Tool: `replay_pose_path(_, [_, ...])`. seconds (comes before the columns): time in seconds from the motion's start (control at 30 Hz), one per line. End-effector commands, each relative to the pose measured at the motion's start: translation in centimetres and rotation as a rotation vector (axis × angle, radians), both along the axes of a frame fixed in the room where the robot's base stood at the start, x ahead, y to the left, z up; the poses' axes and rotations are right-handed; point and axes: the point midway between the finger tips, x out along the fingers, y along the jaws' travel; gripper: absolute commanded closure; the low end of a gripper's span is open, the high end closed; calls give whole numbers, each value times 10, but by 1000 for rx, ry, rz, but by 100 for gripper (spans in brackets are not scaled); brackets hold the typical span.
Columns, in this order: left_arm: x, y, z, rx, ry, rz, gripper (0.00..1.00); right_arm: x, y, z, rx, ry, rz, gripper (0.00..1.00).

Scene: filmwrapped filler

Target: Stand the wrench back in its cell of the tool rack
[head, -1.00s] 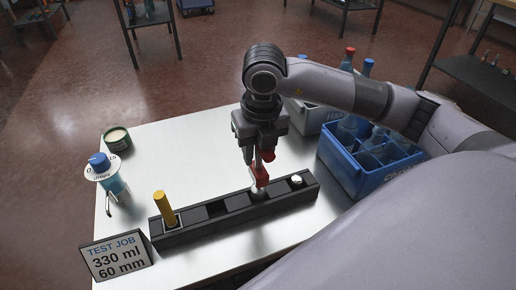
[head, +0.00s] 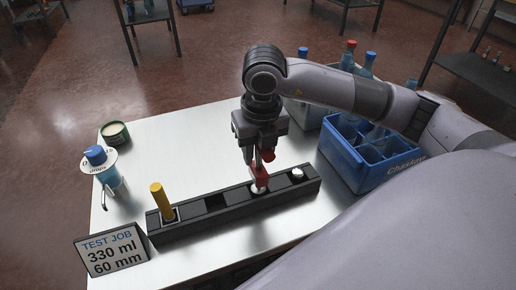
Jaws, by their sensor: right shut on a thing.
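My right gripper (head: 257,152) points down over the black tool rack (head: 205,225) and is shut on the wrench. What shows of the wrench (head: 259,174) is red and slants slightly, its lower end at a rack cell right of the middle. The gripper hides its upper part, and I cannot tell how deep the lower end sits. A yellow-handled tool (head: 160,199) stands in the rack's left end cell. A white-topped piece (head: 298,174) sits low in the right end cell. A dark empty opening shows between them. My left gripper is not in view.
A blue crate (head: 353,172) with bottles stands right of the rack. A blue-capped bottle (head: 111,180) with a tag, a green tin (head: 115,134) and a job sign (head: 111,251) stand at the left. The pale tabletop (head: 180,140) behind the rack is clear.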

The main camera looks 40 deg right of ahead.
Motion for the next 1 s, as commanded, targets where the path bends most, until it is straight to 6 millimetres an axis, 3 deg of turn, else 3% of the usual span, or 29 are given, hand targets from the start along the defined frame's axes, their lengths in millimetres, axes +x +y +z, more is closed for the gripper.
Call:
replay_pose_path(0.73, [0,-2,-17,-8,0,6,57,0,0,-19,0,-2,0,100])
replay_pose_path(0.77, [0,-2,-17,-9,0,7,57,0,0,-19,0,-2,0,62])
replay_pose_path(0.83, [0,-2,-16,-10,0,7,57,0,0,-18,0,-2,0,39])
replay_pose_path(1.0, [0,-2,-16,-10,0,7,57,0,0,-18,1,-1,0,35])
